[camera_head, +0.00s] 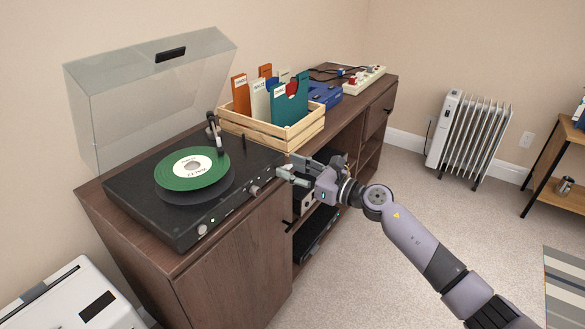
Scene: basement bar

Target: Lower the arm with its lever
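The black turntable (138,205) sits on the wooden cabinet, with its clear dust cover (150,95) raised. A green record (192,169) with a white label lies on the platter. The tonearm (215,133) is at the platter's back right, its near end close to the record's edge; I cannot tell whether it is raised or resting. The lever is too small to make out. My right gripper (287,174) is at the turntable's front right corner, close to the front knob (254,190). Its finger opening is unclear. My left gripper is out of view.
A wooden crate (285,137) of record sleeves stands right behind the turntable. A blue box (324,95) and a power strip (362,80) lie farther along the cabinet (235,275). A white radiator (468,138) stands by the wall. The carpet before the cabinet is clear.

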